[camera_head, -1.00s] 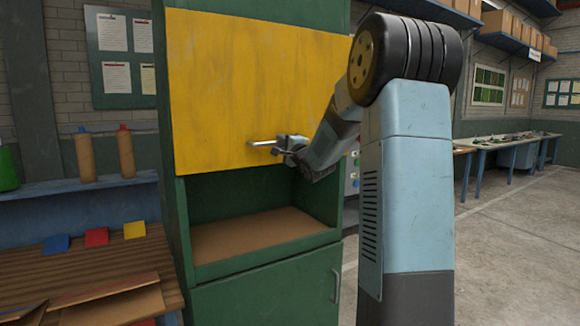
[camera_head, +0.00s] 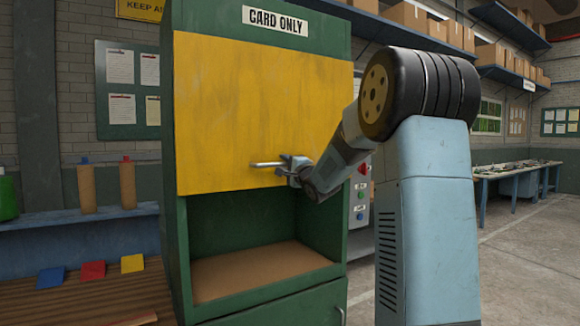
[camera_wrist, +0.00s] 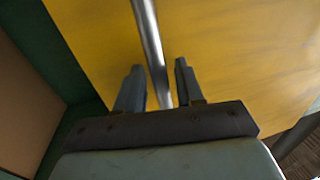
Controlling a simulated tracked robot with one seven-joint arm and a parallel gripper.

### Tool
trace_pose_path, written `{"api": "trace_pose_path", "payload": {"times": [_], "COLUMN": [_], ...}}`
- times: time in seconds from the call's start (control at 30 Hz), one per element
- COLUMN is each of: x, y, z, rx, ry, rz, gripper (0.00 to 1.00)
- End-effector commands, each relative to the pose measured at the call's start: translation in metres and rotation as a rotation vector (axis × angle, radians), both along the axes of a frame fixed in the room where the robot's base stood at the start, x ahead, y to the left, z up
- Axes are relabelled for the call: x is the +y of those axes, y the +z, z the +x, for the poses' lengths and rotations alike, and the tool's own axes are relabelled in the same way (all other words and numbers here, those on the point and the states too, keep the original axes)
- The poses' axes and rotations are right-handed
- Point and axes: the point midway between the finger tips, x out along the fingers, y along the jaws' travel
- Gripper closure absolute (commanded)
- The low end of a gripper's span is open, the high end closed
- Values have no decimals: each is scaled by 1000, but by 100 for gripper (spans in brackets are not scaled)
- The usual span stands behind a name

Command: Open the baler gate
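The baler gate (camera_head: 255,100) is a yellow panel on the green baler, which bears a "CARD ONLY" sign (camera_head: 275,20). The gate stands partly raised. An open compartment shows below it. A metal bar handle (camera_head: 266,164) sticks out near its lower edge. My gripper (camera_head: 292,165) is at the handle's right part. In the wrist view, the handle (camera_wrist: 150,40) runs between the two fingers of my gripper (camera_wrist: 158,78), with visible gaps on both sides. The fingers are apart. Contact with the bar cannot be made out for certain.
The compartment has a brown floor (camera_head: 255,270). A control panel with buttons (camera_head: 359,195) is at the baler's right side, partly behind my arm. A shelf with bottles (camera_head: 127,185) and a wooden bench (camera_head: 110,295) stand at left. Open floor (camera_head: 530,260) lies at right.

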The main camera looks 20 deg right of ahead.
Motion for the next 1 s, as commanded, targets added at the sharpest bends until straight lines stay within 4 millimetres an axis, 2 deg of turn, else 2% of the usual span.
{"api": "trace_pose_path", "payload": {"times": [0.2, 0.37, 0.8, 1.0], "x": [0, -2, -14, -18], "y": [0, -4, -21, -26], "z": [-2, -17, -97, -122], "rx": [0, 1, 1, 1], "ry": [0, 1, 1, 1], "rz": [0, -2, -1, -1], "gripper": [63, 63, 63, 63]}}
